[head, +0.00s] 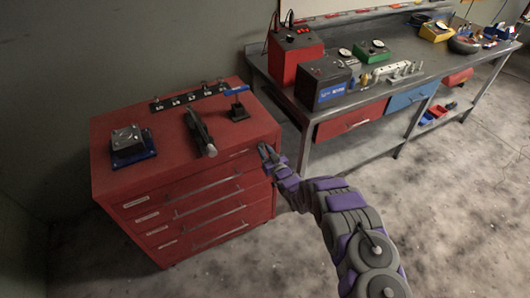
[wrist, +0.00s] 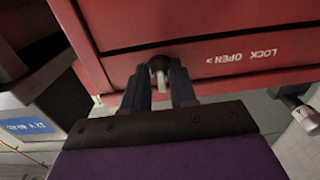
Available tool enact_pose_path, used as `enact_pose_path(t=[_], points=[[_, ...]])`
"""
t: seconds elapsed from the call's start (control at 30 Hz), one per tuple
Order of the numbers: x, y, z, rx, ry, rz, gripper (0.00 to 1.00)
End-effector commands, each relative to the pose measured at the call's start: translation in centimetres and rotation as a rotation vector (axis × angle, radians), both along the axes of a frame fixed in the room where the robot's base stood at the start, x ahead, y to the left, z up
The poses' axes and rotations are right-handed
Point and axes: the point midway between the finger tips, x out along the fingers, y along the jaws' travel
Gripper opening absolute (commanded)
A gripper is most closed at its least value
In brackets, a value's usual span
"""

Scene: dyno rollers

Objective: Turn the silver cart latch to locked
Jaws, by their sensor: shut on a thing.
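The silver cart latch (wrist: 161,80) is on the red tool cart's front face, near its corner, and shows between my fingers in the wrist view. White "LOCK OPEN" lettering (wrist: 243,55) is beside it, upside down in that view. My gripper (wrist: 159,88) is shut on the latch, one dark finger on each side. In the head view my gripper (head: 267,152) is at the upper right front corner of the red cart (head: 228,142), and the latch is hidden there. I cannot tell the latch's exact angle.
The cart top holds a blue-based device (head: 133,148), a dark bar-shaped tool (head: 200,132), a row of sockets and a small stand (head: 238,111). A workbench (head: 300,110) with red and blue drawers stands to the right. The floor in front is clear.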

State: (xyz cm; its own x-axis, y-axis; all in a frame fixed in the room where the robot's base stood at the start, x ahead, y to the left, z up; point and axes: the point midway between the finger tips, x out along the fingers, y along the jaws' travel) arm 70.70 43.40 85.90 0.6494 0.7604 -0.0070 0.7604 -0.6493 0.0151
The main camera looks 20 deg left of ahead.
Motion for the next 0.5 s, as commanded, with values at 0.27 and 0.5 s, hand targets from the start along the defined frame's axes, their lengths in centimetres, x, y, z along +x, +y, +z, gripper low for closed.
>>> enact_pose_path(t=[0.27, 0.5], points=[[0.13, 0.05, 0.44, 0.005, -0.007, -0.001, 0.27], [0.11, 0.07, 0.33, 0.004, -0.005, 0.000, 0.35]])
